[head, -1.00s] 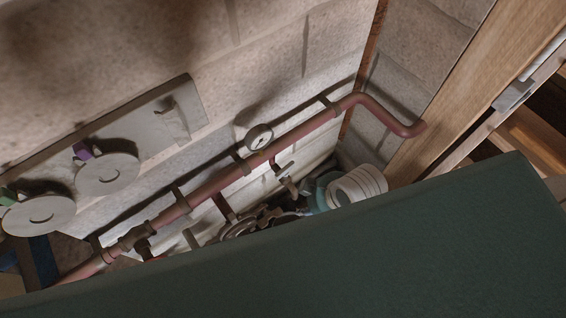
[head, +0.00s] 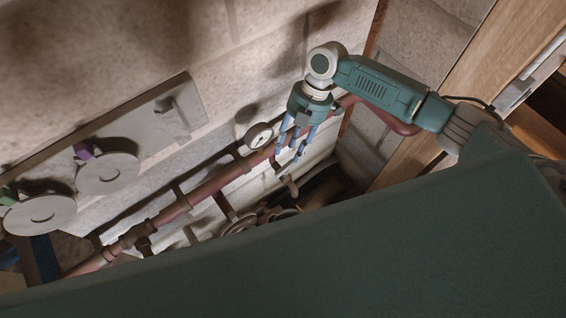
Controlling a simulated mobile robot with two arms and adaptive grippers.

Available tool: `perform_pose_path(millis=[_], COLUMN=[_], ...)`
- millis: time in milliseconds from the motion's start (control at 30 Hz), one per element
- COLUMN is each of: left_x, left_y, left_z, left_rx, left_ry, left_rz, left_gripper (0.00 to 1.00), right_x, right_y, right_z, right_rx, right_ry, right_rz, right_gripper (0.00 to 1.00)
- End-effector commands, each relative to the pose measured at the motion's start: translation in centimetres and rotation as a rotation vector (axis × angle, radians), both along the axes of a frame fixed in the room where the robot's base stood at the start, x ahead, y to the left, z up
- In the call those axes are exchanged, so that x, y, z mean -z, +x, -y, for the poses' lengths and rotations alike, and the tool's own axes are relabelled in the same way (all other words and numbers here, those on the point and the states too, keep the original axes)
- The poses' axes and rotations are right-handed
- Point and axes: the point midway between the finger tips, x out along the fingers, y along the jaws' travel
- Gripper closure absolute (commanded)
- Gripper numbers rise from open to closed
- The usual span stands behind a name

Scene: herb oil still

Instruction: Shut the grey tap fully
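My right gripper (head: 293,152) hangs down from the upper right in front of the wall. Its blue fingers are spread apart with nothing seen between them. Just below the fingertips is a small tap (head: 290,185) on a short branch under the red pipe. Its handle is mostly hidden by the fingers, so I cannot tell its colour, how far it is turned, or whether the fingers touch it. My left gripper is not in view.
A red pipe (head: 205,190) with a round gauge (head: 258,136) runs along the stone wall. A handwheel (head: 240,224) sits low, partly hidden by my green body. Pale discs (head: 107,174) are at the left. A wooden post (head: 470,85) stands at the right.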

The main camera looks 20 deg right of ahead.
Motion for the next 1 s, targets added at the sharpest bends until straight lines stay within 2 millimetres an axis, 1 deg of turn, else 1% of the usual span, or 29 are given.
perform_pose_path(millis=[33,100,167,233,367,600,700,833,1000], left_x=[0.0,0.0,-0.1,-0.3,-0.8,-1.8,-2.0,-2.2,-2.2], left_y=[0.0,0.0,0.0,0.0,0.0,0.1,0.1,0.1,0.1], left_z=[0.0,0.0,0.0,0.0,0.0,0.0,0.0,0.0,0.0], left_rx=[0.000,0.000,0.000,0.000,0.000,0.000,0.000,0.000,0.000], left_ry=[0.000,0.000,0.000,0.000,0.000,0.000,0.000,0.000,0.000], left_rz=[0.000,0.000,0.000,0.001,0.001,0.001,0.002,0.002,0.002], left_gripper=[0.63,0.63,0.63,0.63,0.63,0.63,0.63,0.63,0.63], right_x=[-0.5,-0.9,-0.8,-0.3,1.4,5.7,7.1,8.3,8.9], right_y=[0.8,1.3,1.3,1.2,0.8,0.1,-0.2,-0.3,-0.4], right_z=[0.9,1.4,1.5,1.3,0.5,-1.2,-1.7,-2.1,-2.3], right_rx=[-0.010,-0.023,-0.029,-0.030,-0.030,-0.028,-0.029,-0.028,-0.029], right_ry=[0.001,0.007,0.011,0.012,0.012,0.011,0.012,0.012,0.012], right_rz=[0.004,0.006,0.004,0.004,0.004,0.003,0.004,0.005,0.007], right_gripper=[0.63,0.63,0.63,0.63,0.63,0.63,0.63,0.63,0.63])
